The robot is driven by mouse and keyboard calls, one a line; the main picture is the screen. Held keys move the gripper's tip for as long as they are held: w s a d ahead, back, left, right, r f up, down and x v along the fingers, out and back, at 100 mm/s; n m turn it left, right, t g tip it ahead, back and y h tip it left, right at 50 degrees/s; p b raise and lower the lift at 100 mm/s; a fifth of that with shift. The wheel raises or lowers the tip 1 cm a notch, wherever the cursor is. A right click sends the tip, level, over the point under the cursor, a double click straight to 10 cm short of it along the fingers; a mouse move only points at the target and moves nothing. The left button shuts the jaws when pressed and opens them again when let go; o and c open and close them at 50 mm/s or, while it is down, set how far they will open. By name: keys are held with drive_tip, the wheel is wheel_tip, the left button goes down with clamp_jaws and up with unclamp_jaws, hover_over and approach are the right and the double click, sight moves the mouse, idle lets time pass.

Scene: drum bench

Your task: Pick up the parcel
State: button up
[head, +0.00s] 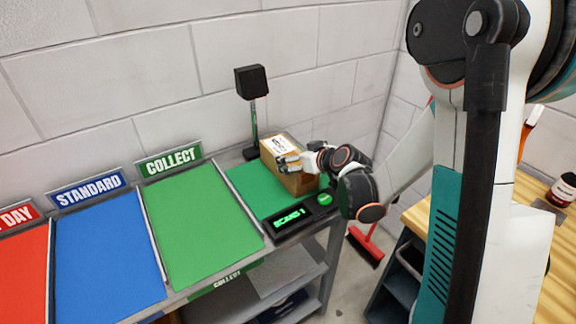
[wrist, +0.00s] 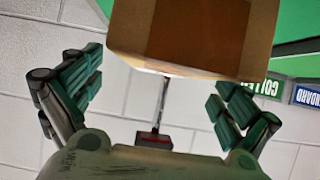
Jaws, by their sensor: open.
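The parcel (head: 298,184) is a brown cardboard box with a white label on top. It sits on the green mat at the right end of the bench in the head view. My gripper (head: 289,160) is at the parcel, its fingers over the box's upper part in that view. In the wrist view, which looks upside down, the parcel (wrist: 195,35) fills the top middle, and my open gripper (wrist: 157,80) has one finger on each side below it. No finger clearly touches the box. Part of the parcel is hidden behind my gripper and cut off by the wrist frame.
A black scanner on a post (head: 252,85) stands behind the parcel, near the wall. A display box (head: 300,215) with a green button lies in front. Green COLLECT (head: 200,225), blue STANDARD (head: 105,245) and red (head: 20,265) panels lie to the left, empty.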

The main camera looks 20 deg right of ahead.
sight(289, 154)
drive_tip(key=x, duration=0.2)
drive_tip(key=b+x, duration=0.1)
drive_tip(key=shift+w+a+f, duration=0.15)
drive_tip(key=shift+a+f, duration=0.2)
drive_tip(key=shift+a, duration=0.05)
drive_tip(key=shift+w+a+f+b, duration=0.1)
drive_tip(key=shift+w+f+b, duration=0.15)
drive_tip(key=shift+w, duration=0.2)
drive_tip(key=shift+r, duration=0.1)
drive_tip(key=shift+s, duration=0.1)
drive_tip(key=shift+c, duration=0.3)
drive_tip(key=shift+s, duration=0.15)
drive_tip(key=c, duration=2)
